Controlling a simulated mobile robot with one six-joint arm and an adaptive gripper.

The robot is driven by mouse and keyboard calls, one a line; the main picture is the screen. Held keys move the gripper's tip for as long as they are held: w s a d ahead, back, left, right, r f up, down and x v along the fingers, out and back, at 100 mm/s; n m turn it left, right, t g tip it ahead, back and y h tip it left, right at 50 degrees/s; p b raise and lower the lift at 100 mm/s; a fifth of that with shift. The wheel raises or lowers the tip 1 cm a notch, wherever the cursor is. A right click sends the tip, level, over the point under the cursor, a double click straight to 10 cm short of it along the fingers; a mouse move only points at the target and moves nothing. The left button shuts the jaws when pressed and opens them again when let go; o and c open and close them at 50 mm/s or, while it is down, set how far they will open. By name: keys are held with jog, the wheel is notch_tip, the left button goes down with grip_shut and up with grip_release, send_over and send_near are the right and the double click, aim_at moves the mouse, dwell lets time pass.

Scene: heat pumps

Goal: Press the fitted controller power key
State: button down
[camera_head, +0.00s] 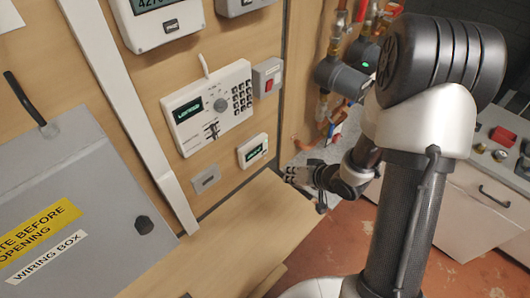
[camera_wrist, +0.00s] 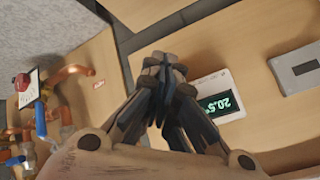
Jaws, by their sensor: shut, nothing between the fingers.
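A white controller (camera_head: 228,92) is fitted on the wooden wall in the head view. It has a lit green display, a round dial and a keypad of small dark keys. Its key labels are too small to read, so I cannot tell which is the power key. My gripper (camera_head: 288,174) is shut and empty, below and right of the controller, apart from it. In the wrist view my shut fingertips (camera_wrist: 166,62) appear beside a small white display unit (camera_wrist: 208,84) reading about 20.5. The large controller is not seen in the wrist view.
The small display unit (camera_head: 252,151) sits below the controller, near a grey plate (camera_head: 206,180). A grey switch box (camera_head: 267,78) with a red rocker is at its right. A wooden ledge (camera_head: 235,245) runs below. Pipes and a pump (camera_head: 342,79) stand right. A grey wiring box (camera_head: 75,190) is left.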

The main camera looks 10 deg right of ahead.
jog(key=w+a, duration=0.4)
jog(key=w, duration=0.2)
jog(key=shift+a, duration=0.2)
dwell(1.4)
jog(key=shift+w+a+p, duration=0.25)
jog(key=shift+w+p, duration=0.05)
jog(key=shift+p, duration=0.1)
jog(key=shift+w+a, duration=0.15)
jog(key=shift+w, duration=0.1)
dwell(0.5)
dwell(0.3)
jog(key=shift+s+d+p, duration=0.3)
jog(key=shift+s+d, duration=0.15)
jog(key=shift+s, duration=0.15)
jog(key=shift+s+d, duration=0.75)
jog(key=shift+s, duration=0.3)
jog(key=shift+s+d, duration=0.7)
jog(key=shift+s, duration=0.3)
